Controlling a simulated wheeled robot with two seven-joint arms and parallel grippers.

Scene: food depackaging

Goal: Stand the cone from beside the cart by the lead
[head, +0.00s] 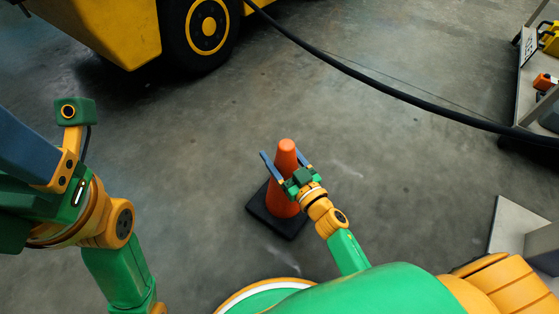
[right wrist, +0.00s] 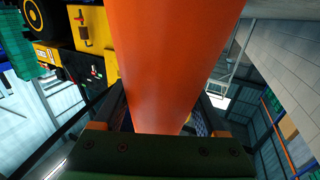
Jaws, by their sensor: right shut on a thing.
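The orange cone (head: 286,160) with its black square base (head: 268,214) is upright in the middle of the head view. My right gripper (head: 282,156) is shut on the cone, one blue finger on each side of its upper part. In the right wrist view the cone (right wrist: 172,60) fills the middle between the fingers. I cannot tell whether its base touches the floor. The lead (head: 385,86) is a thick black cable running from the top middle to the right edge, beyond the cone. The cart (head: 528,85) is partly in view at the right edge. My left arm is at the left, its fingertips not clear.
A yellow vehicle (head: 100,28) with a black wheel (head: 180,48) stands at the top left. A pale grey box-like thing (head: 508,225) is at the lower right. The concrete floor (head: 190,130) is clear between the cone, the vehicle and the lead.

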